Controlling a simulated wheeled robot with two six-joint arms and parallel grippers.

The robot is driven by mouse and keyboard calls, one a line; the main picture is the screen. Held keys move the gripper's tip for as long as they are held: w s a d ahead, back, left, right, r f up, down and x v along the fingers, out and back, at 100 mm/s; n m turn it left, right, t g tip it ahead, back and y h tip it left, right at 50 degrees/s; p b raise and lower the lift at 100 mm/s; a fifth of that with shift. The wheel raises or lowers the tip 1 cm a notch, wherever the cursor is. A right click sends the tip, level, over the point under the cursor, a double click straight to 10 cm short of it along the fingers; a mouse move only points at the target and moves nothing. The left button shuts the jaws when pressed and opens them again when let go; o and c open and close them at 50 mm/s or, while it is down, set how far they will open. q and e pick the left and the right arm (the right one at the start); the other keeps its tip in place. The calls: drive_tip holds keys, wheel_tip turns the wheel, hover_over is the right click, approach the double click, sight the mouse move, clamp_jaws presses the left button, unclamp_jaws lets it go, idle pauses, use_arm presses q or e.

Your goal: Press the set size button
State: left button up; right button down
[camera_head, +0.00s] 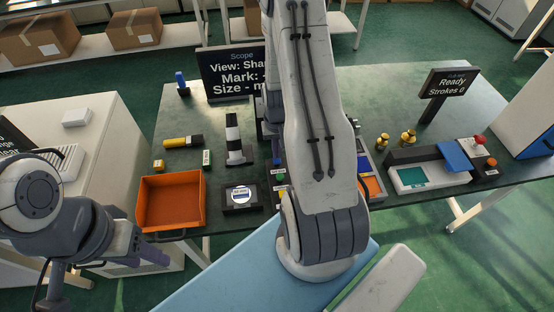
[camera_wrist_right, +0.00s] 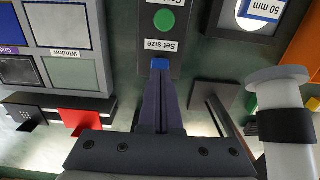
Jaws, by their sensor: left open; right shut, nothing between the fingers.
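The button panel (camera_wrist_right: 178,62) is upside down in the right wrist view. It carries a green button (camera_wrist_right: 164,20) and a "Set size" label (camera_wrist_right: 161,45). Beside the label is a blue button (camera_wrist_right: 160,63), partly covered by my right fingertips. My right gripper (camera_wrist_right: 160,78) is shut and empty, its tips over or against the blue button; contact cannot be told. My left gripper (camera_head: 150,255) is open and empty near the orange tray.
The orange tray (camera_head: 171,228) and a dark box marked 50 mm (camera_wrist_right: 258,25) stand beside the panel. A black-and-white column (camera_wrist_right: 288,122) stands close to my right gripper. A compartment tray (camera_wrist_right: 107,45) lies on the other side. A "Ready Strokes 0" sign (camera_head: 450,83) is at right.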

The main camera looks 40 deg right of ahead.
sight(277, 160)
drive_tip(key=shift+f, duration=0.2)
drive_tip(key=shift+f+b, duration=0.8)
drive_tip(key=shift+f, duration=0.1)
idle(0.3)
drive_tip(key=shift+r+p, duration=1.05)
drive_tip(key=shift+r, duration=0.1)
wheel_tip(277, 160, up, 5)
drive_tip(key=p, duration=0.4)
